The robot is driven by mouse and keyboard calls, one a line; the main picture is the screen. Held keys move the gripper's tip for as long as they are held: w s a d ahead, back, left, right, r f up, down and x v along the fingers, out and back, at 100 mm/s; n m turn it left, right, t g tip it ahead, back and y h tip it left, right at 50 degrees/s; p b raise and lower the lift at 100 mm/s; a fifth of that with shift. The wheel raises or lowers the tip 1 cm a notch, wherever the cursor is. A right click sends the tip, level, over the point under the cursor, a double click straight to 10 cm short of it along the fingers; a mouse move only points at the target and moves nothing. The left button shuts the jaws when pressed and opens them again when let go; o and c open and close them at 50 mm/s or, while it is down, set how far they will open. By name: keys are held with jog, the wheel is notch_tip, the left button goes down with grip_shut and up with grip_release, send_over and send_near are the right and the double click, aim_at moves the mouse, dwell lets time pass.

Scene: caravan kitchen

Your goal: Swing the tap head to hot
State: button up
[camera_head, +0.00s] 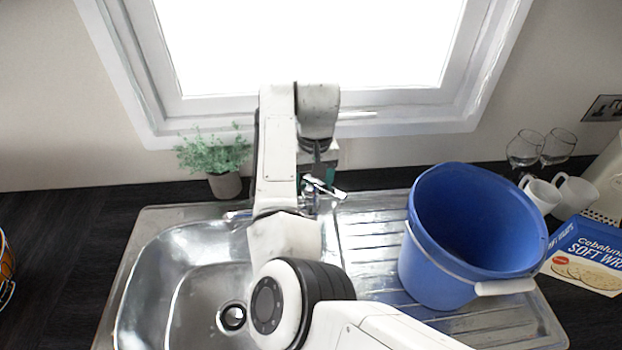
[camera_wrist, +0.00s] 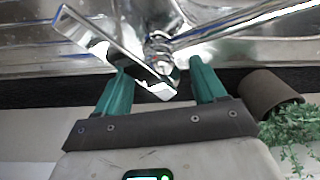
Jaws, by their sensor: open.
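The chrome tap (camera_head: 322,190) stands at the back edge of the steel sink, partly hidden behind my arm in the head view. In the wrist view its flat lever head (camera_wrist: 112,50) slants across the picture, with its lower end near the space between my fingers. The tap's spout (camera_wrist: 225,27) runs off to the upper right there. My gripper (camera_wrist: 160,88) is open, with two green fingers pointing at the tap, one on each side of the lever's lower end. I cannot tell whether either finger touches it. In the head view the gripper is mostly hidden by my wrist.
A blue bucket (camera_head: 440,270) stands on the drainer right of the tap. A potted plant (camera_head: 225,184) stands behind the sink bowl (camera_head: 165,260), to the left. White mugs (camera_head: 541,194), glasses (camera_head: 524,148) and a wrap packet (camera_head: 590,254) are at the right. The window (camera_head: 310,50) is behind.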

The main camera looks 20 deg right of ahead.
grip_shut()
dwell(0.7)
